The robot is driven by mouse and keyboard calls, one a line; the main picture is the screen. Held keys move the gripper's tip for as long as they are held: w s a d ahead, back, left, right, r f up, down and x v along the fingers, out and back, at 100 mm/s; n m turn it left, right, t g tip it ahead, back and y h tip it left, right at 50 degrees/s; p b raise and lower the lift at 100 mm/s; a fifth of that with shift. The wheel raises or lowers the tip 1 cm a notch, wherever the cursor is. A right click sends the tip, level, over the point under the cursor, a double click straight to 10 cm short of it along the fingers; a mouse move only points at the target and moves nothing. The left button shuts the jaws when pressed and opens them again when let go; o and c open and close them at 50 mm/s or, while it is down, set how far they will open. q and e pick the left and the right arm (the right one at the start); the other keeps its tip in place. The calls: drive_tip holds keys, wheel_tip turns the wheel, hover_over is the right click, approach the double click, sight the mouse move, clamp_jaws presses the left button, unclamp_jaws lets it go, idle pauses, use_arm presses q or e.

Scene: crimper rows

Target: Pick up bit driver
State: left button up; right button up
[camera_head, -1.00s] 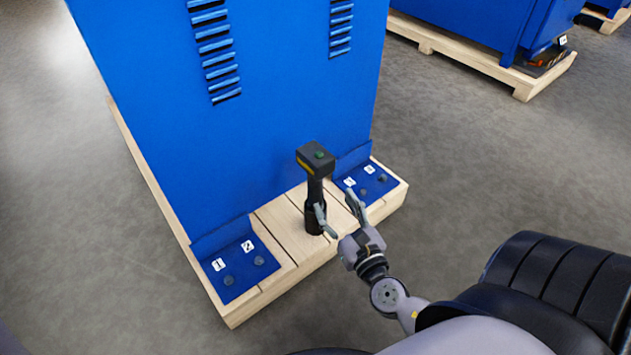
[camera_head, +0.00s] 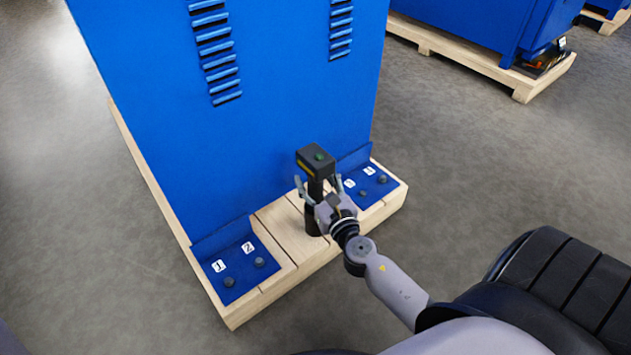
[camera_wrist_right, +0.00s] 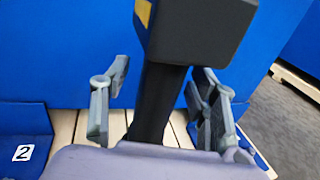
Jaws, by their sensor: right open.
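The bit driver (camera_head: 316,161) stands upright on the wooden pallet in front of the blue cabinet. It is black, with a block-shaped top that has a green spot and a yellow stripe. My right gripper (camera_head: 318,187) is open, its fingers on either side of the driver's shaft just below the top block. In the right wrist view the dark shaft (camera_wrist_right: 155,100) runs between the two spread fingers (camera_wrist_right: 160,95), with gaps visible on both sides. The wrist hides part of the lower shaft in the head view. My left gripper is not in view.
The tall blue cabinet (camera_head: 240,120) rises right behind the driver. Blue bracket plates numbered 1 and 2 (camera_head: 238,270) and 3 and 4 (camera_head: 368,186) flank it on the pallet (camera_head: 300,262). Another blue cabinet on a pallet (camera_head: 470,62) stands at upper right. Grey floor between is clear.

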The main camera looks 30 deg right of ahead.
drive_tip(key=shift+c, duration=0.2)
clamp_jaws()
idle(0.4)
idle(0.3)
drive_tip(key=shift+r, duration=0.2)
